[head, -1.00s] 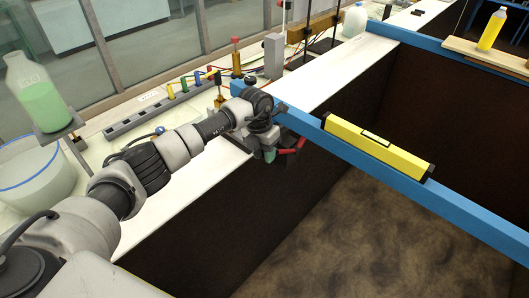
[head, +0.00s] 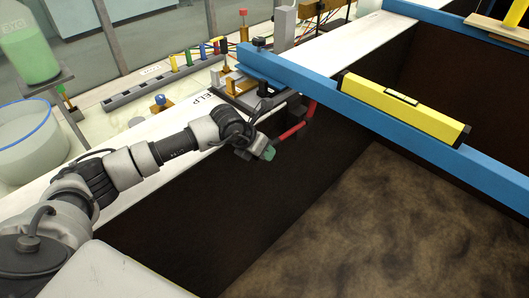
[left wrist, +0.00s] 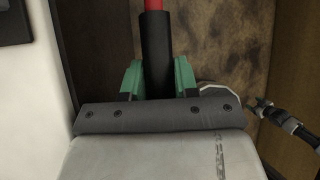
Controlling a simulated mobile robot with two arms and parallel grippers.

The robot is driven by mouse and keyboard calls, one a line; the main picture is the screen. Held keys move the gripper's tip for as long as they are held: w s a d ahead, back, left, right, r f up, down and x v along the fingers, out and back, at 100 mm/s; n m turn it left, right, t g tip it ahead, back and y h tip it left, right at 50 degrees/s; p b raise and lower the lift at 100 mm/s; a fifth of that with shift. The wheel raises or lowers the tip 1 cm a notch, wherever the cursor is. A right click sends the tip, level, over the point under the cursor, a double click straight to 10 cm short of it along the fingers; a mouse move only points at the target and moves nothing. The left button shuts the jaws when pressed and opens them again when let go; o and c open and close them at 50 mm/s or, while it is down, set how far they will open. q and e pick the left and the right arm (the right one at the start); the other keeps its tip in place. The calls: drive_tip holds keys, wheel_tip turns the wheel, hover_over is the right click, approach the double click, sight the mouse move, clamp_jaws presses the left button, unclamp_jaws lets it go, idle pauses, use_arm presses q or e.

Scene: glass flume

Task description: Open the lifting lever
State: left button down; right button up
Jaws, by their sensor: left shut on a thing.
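The lifting lever (head: 297,126) is a red bar that comes out from under the blue beam, over the dark flume wall. My left gripper (head: 265,152) is at the lever's near end, below and left of the beam. In the left wrist view the lever's black grip (left wrist: 156,50) lies between the green fingertips of my left gripper (left wrist: 157,78), with red above it. The left gripper is shut on this grip. A small dark jointed part at the right of the left wrist view looks like my right gripper (left wrist: 262,107); its jaws are too small to read.
The blue beam (head: 330,96) crosses the flume and carries a yellow spirit level (head: 402,108). The white ledge (head: 170,124) runs along the flume wall. A power strip (head: 160,88) and a green bottle (head: 30,50) stand behind it. The flume's inside is open.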

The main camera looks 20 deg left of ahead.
use_arm(q)
drive_tip(key=shift+f+b, duration=0.55)
drive_tip(key=shift+f, duration=0.15)
use_arm(e)
drive_tip(key=shift+f, duration=0.9)
drive_tip(key=shift+a, duration=0.1)
use_arm(q)
drive_tip(key=c, duration=0.8)
unclamp_jaws()
drive_tip(key=shift+c, duration=0.2)
drive_tip(key=shift+r, duration=0.1)
drive_tip(key=b+v, duration=0.1)
drive_tip(key=v, duration=0.9)
drive_tip(key=shift+s+a, duration=0.25)
drive_tip(key=shift+s, duration=0.15)
use_arm(e)
drive_tip(key=shift+f, duration=0.6)
use_arm(q)
drive_tip(key=shift+r, duration=0.1)
drive_tip(key=shift+c, duration=0.5)
